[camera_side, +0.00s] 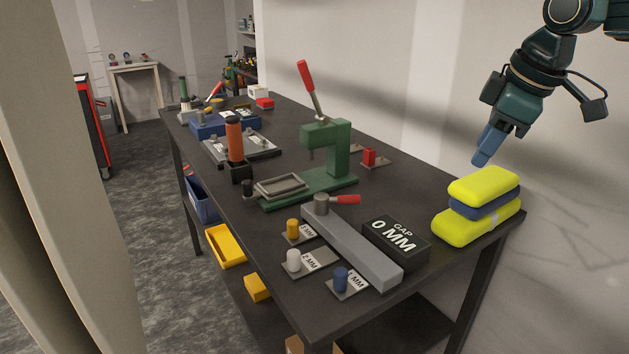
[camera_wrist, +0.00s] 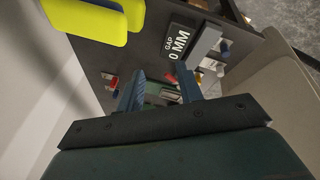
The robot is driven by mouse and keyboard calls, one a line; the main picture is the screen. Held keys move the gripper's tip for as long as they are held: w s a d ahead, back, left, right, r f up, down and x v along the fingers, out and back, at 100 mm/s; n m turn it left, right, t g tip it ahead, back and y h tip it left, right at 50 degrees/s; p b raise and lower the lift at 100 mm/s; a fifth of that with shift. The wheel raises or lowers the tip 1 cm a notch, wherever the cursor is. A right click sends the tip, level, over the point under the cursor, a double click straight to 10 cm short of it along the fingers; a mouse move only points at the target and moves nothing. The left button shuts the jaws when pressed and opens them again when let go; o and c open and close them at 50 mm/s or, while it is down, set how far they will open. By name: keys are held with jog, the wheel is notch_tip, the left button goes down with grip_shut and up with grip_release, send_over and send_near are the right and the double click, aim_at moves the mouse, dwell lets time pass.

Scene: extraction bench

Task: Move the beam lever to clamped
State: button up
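The beam lever (camera_side: 345,199) is a red handle on a grey round pivot at the far end of a long grey beam (camera_side: 355,245), on the dark bench. The handle points right in the side view, out over the bench. My gripper (camera_side: 480,161) is high above the bench's right end, over the yellow and blue blocks and well apart from the lever. In the wrist view my gripper (camera_wrist: 160,84) shows two blue fingers spread apart with nothing between them. The beam (camera_wrist: 206,42) shows there too; the lever is too small to make out surely.
A black "GAP 0 MM" display (camera_side: 395,240) stands beside the beam. Stacked yellow and blue blocks (camera_side: 482,187) lie at the right edge. A green press (camera_side: 328,150) with a tall red-tipped lever stands behind. Small labelled gauge pegs (camera_side: 341,280) sit in front of the beam.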

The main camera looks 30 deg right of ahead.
jog(key=shift+w, duration=0.3)
grip_shut()
jog(key=w+a+f+m, duration=0.2)
jog(key=w+f+m, duration=0.1)
jog(key=w, duration=0.5)
jog(key=w+a+f+m, duration=0.1)
jog(key=w+f+m, duration=0.2)
jog(key=w, duration=0.6)
jog(key=w+a+f+m+g+h, duration=0.1)
jog(key=w+a+f+m, duration=0.1)
jog(key=w+m, duration=0.3)
jog(key=w+f, duration=0.1)
jog(key=w, duration=0.2)
jog(key=shift+w+a+f+m, duration=0.25)
jog(key=shift+a+m, duration=0.05)
